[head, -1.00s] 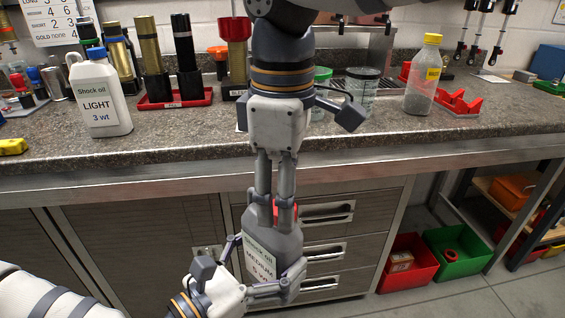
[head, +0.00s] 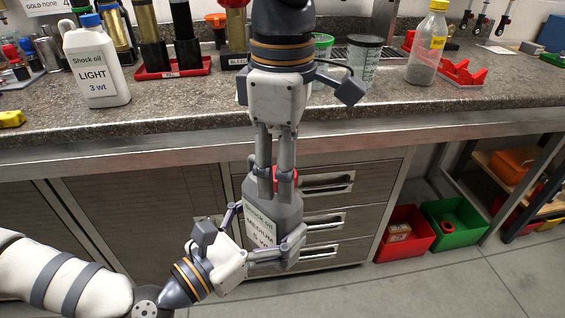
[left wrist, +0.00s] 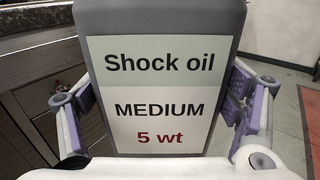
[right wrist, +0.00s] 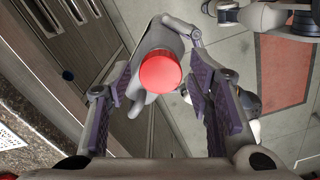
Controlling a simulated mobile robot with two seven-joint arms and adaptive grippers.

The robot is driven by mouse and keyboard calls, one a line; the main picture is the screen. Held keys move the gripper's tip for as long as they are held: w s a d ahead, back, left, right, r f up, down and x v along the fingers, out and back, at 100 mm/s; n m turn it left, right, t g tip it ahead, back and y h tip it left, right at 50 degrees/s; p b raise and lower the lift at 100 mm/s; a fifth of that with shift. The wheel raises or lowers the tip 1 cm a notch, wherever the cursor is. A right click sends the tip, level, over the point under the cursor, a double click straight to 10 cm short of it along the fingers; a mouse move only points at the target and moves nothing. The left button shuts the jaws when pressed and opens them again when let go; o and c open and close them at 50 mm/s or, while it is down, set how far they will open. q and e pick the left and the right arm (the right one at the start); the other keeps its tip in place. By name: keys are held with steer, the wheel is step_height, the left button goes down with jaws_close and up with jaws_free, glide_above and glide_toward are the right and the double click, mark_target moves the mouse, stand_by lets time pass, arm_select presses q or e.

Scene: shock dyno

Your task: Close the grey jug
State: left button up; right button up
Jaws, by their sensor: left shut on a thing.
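The grey jug (head: 284,211), labelled Shock oil MEDIUM 5 wt, is held upright in front of the drawers. My left gripper (head: 271,243) is shut on its body from both sides; the label fills the left wrist view (left wrist: 158,95). A red cap (right wrist: 160,72) sits at the jug's mouth; how tightly it is seated cannot be told. My right gripper (right wrist: 168,100) points down from above with its fingers on either side of the cap. In the right wrist view, gaps show between the pads and the cap, so it looks open.
The stone-topped counter (head: 190,133) stands behind the jug. On it are a white Shock oil LIGHT jug (head: 97,65), a clear bottle with a yellow cap (head: 428,45) and a red tray (head: 175,70). Red (head: 405,232) and green bins (head: 455,222) stand on the floor at right.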

arm_select(q)
steer(key=shift+r, duration=0.1)
arm_select(e)
step_height(320, 180, up, 12)
stand_by(0.5)
